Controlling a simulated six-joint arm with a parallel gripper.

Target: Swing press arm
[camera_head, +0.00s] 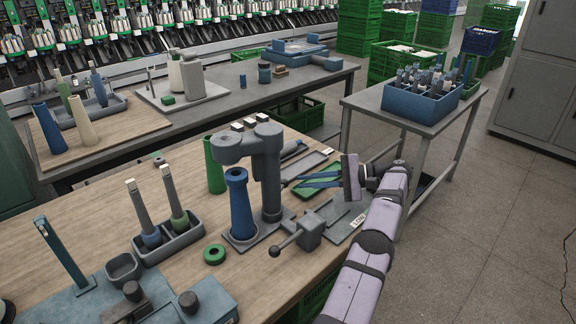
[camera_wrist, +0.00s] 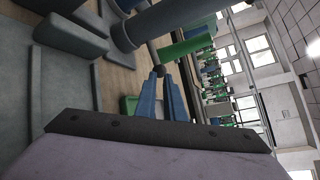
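The grey press arm (camera_head: 242,144) sits on top of an upright column (camera_head: 270,180). Its round head is above the top of a blue cone (camera_head: 240,205) that stands upright on the press base; I cannot tell whether they touch. My gripper (camera_head: 290,183) is to the right of the column, its two blue fingers pointing left. It is open and holds nothing. In the wrist view, my fingers (camera_wrist: 161,75) show a gap between them, and a thick grey-blue post, probably the column (camera_wrist: 165,22), lies across the top.
A grey block with a ball-ended lever (camera_head: 298,236) stands in front of the column. A green cone (camera_head: 215,165) stands behind the blue one. A blue crate (camera_head: 420,103) is at the back right.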

